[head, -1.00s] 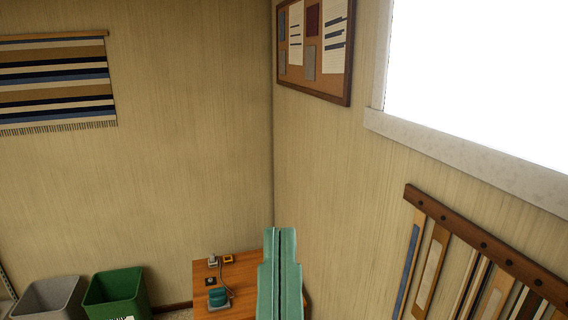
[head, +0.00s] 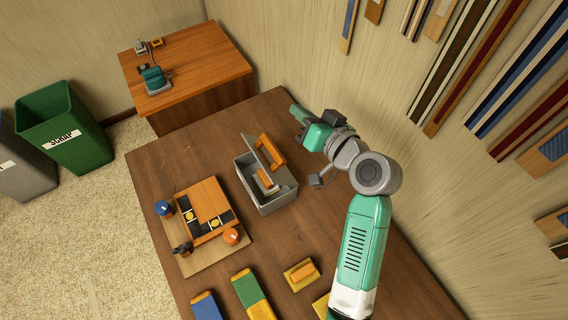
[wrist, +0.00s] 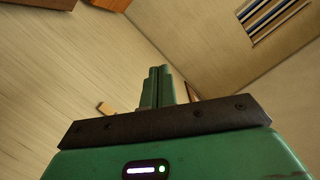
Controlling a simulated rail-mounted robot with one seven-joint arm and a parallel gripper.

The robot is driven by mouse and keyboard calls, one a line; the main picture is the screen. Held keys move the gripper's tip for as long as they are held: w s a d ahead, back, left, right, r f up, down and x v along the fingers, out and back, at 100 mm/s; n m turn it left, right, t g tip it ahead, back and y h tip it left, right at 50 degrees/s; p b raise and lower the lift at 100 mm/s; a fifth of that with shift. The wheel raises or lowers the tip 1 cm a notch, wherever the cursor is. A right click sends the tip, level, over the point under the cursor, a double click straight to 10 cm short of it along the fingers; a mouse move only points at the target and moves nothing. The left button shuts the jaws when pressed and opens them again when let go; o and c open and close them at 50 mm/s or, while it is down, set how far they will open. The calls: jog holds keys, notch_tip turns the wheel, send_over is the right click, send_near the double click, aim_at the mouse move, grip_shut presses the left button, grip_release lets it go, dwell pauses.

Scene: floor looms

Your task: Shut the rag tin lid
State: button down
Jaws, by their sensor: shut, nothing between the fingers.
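The rag tin (head: 274,204) is a grey box on the brown workbench in the head view. Its grey lid stands raised on the far right side, with an orange handle (head: 272,150) on it. Something orange and pale lies inside the tin; I cannot tell what it is. My gripper (head: 296,110) is shut and empty, beyond and to the right of the raised lid, apart from it. In the wrist view my closed green fingers (wrist: 157,86) point ahead with nothing between them, and the tin is not clearly seen.
An orange box with dark compartments and knobs (head: 207,212) stands left of the tin on the workbench (head: 150,160). Green, blue and yellow blocks lie at the front. A smaller wooden table (head: 200,60) stands behind. A green scrap bin (head: 62,128) is at left. The wall is close on the right.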

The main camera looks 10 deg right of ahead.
aim_at(276, 154)
jog(key=s+d+f+m+y+b, duration=0.1)
jog(key=d+f+b, duration=0.15)
jog(key=f, duration=0.55)
jog(key=s+d+f+m+y+b, duration=0.1)
jog(key=s+d+f+m, duration=0.15)
jog(key=f, duration=0.45)
jog(key=w+a+f, duration=0.4)
jog(key=w+a, duration=0.3)
jog(key=w, duration=0.1)
jog(key=shift+w+a+n, duration=0.3)
jog(key=shift+w+n, duration=0.05)
jog(key=shift+n, duration=0.1)
